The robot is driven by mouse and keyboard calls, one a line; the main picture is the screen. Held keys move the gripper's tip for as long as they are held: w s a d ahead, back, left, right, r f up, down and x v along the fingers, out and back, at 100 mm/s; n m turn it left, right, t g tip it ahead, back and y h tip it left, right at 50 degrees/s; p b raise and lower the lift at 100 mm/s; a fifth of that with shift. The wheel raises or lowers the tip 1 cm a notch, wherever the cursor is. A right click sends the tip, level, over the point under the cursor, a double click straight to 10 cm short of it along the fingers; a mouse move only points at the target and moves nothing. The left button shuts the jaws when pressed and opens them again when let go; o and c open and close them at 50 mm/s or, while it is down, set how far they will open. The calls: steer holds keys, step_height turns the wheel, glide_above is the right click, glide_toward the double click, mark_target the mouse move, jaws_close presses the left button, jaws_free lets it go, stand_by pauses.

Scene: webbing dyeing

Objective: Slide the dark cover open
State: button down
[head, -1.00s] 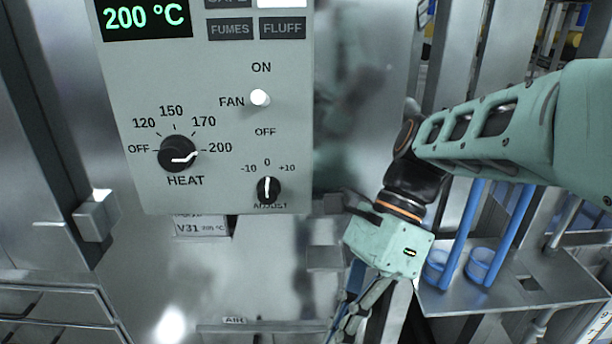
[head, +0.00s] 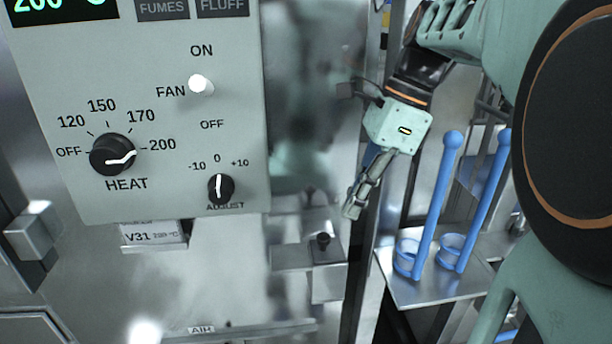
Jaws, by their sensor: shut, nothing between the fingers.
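A small dark grey plate with a black knob (head: 323,241) sits on a metal block on the machine's front, below and right of the control panel. It may be the dark cover, but I cannot tell for certain. No opening shows beside it. My gripper (head: 352,211) is shut and empty, pointing down and left. Its fingertips appear above and slightly right of the knob in the picture, apart from it. The distance in depth is unclear.
The control panel (head: 150,110) has a heat dial (head: 112,155), a fan switch (head: 201,84) and an adjust knob (head: 221,188). A V31 label (head: 152,234) is below. A metal shelf (head: 440,288) at right holds blue cups with two blue rods (head: 437,205).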

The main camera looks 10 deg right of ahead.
steer(key=shift+t, duration=0.5)
steer(key=w+d+r, duration=0.1)
steer(key=w+d, duration=0.1)
steer(key=shift+w+d+r, duration=0.3)
steer(key=shift+w+r, duration=0.1)
steer(key=shift+f, duration=0.1)
glide_above(331, 249)
steer(key=d, duration=0.2)
step_height(331, 249, down, 9)
steer(key=shift+s+f+b, duration=0.15)
steer(key=shift+f+b, duration=0.05)
steer(key=shift+b, duration=0.25)
steer(key=a+p, duration=0.1)
steer(key=a, duration=0.6)
steer(key=shift+a+p, duration=0.1)
steer(key=shift+p, duration=0.3)
steer(key=shift+r, duration=0.1)
steer(key=p+v, duration=0.9)
steer(key=v, duration=0.1)
steer(key=shift+a, duration=0.15)
